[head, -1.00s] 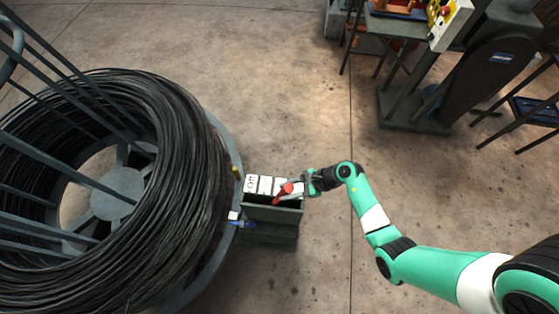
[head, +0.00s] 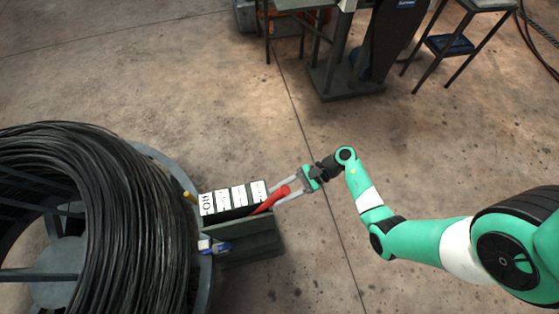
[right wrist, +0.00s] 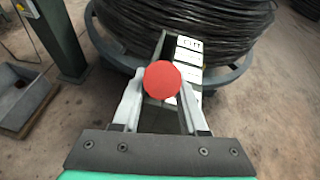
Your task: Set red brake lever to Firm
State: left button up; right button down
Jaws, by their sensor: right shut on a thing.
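The red brake lever (head: 268,203) rises from a dark green box (head: 250,240) and tilts to the right, past the fourth label. Its round red end (right wrist: 163,80) faces the right wrist view. A row of white label plates (head: 235,197) runs along the box top; the leftmost reads "Off" and the others are too small to read. My right gripper (head: 278,194) is shut on the lever near its end, one finger on each side. The fingers also show beside the red end in the right wrist view (right wrist: 160,110). My left gripper is not in view.
The drum of black wire (head: 90,220) stands close left of the box. A yellow knob (head: 188,197) and a blue-and-white part (head: 215,247) stick out at the box's left side. A stand (head: 350,75) and a stool (head: 455,45) are at the back. The floor between is clear.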

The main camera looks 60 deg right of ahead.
jog(key=c, duration=0.8)
grip_release()
jog(key=shift+s+d+f, duration=0.1)
jog(key=shift+f, duration=0.2)
jog(key=shift+o, duration=1.4)
jog(key=shift+s+d, duration=0.1)
jog(key=shift+o, duration=0.4)
jog(key=shift+r, duration=0.15)
jog(key=v, duration=1.1)
jog(key=shift+d+p, duration=0.15)
jog(key=shift+p, duration=0.25)
jog(key=shift+s+r, duration=0.1)
